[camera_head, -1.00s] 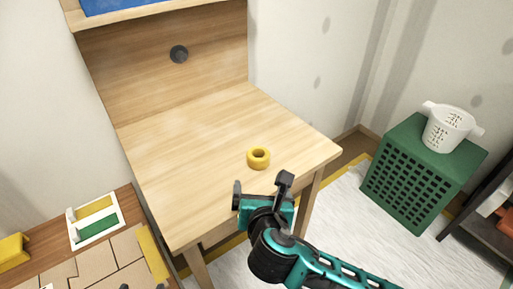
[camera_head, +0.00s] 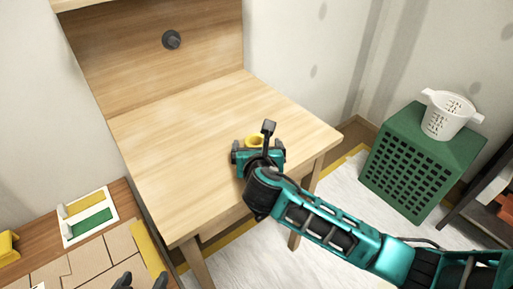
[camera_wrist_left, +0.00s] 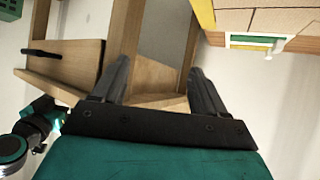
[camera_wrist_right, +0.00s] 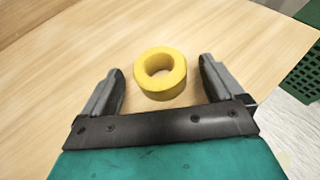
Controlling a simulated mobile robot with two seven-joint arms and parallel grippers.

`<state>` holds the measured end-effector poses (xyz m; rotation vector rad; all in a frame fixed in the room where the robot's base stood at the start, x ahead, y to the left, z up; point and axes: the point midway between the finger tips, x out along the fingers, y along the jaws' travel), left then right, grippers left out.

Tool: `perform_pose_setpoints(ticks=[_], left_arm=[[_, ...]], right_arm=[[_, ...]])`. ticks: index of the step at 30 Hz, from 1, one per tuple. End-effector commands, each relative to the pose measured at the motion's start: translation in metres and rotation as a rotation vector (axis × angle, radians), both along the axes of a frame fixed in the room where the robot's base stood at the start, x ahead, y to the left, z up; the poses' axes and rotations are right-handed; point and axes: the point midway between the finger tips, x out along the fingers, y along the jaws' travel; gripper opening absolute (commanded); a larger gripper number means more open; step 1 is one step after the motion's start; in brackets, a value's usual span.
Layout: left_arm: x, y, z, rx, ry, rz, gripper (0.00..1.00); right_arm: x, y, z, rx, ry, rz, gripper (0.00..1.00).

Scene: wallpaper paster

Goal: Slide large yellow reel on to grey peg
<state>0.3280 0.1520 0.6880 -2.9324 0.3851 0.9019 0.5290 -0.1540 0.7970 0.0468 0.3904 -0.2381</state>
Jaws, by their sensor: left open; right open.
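The yellow reel (camera_head: 254,139) lies flat on the wooden desk near its front right part, partly hidden by my right gripper in the head view. In the right wrist view the reel (camera_wrist_right: 160,92) sits between and slightly ahead of the open fingertips, with a gap on both sides. My right gripper (camera_head: 252,143) is open and empty. The grey peg (camera_head: 171,39) sticks out of the desk's upright back panel. My left gripper (camera_head: 141,281) shows only its dark fingertips at the bottom edge of the head view. In the left wrist view (camera_wrist_left: 158,67) it is open and empty.
The desk top (camera_head: 170,130) is otherwise clear. A lower table (camera_head: 110,245) at the left holds a white frame (camera_head: 72,239) with yellow and green strips.

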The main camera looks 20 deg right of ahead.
Motion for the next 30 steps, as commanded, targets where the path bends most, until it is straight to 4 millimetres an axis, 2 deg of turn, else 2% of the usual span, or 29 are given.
perform_pose_setpoints(ticks=[5,13,30], left_arm=[[0.004,-0.002,0.0,-0.005,-0.009,-0.004,0.73],[0.005,-0.003,0.003,-0.007,-0.014,-0.005,0.73],[0.001,-0.003,-0.002,-0.008,-0.001,-0.005,0.73]], right_arm=[[0.018,-0.004,-0.009,0.001,0.0,0.0,0.94],[0.019,-0.005,-0.009,0.002,0.001,0.001,0.94],[0.019,-0.005,-0.009,0.001,0.001,0.0,0.39]])
